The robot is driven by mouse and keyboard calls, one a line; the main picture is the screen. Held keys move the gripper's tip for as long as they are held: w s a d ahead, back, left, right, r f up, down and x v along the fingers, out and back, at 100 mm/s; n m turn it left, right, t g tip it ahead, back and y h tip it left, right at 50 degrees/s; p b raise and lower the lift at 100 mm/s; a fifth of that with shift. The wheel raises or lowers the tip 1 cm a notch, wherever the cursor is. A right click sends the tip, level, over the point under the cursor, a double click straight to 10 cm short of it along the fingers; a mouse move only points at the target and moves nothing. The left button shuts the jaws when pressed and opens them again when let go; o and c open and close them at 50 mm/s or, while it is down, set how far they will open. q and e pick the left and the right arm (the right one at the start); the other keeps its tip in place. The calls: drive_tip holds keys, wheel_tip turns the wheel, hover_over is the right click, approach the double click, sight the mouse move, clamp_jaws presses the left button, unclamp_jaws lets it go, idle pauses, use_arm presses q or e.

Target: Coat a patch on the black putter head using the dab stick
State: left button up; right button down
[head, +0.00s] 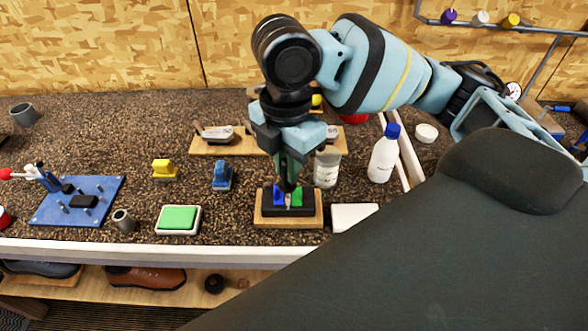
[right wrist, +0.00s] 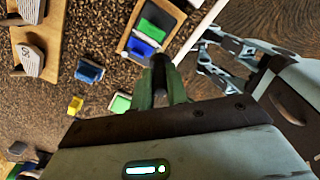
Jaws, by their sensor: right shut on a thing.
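A black block, which I take for the black putter head (head: 307,211), sits on a wooden base in the head view. It carries a blue patch (head: 279,196) and a green patch (head: 297,197); it also shows in the right wrist view (right wrist: 147,33). My right gripper (head: 288,178) points down just above it, shut on the dark dab stick (right wrist: 160,67). The stick's lower end is at or just above the block between the two patches; contact cannot be made out. A green pad (head: 179,218) in a white tray lies to the left. My left gripper is not in view.
A blue-handled tool (head: 222,177) and a yellow one (head: 164,169) stand left of the base. A lidded jar (head: 327,168) and white bottle (head: 384,155) stand close on the right. Wooden holders with grey putter heads (head: 216,134) lie behind. A blue fixture board (head: 60,212) is far left.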

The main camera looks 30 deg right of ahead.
drive_tip(key=shift+r, duration=0.8)
wheel_tip(320, 180, up, 2)
drive_tip(key=shift+s+r+p, duration=0.1)
drive_tip(key=shift+s+p, duration=0.05)
drive_tip(key=shift+p, duration=0.15)
drive_tip(key=shift+r, duration=1)
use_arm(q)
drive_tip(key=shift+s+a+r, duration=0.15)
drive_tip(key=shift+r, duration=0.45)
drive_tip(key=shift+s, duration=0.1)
use_arm(e)
drive_tip(key=shift+a, duration=0.15)
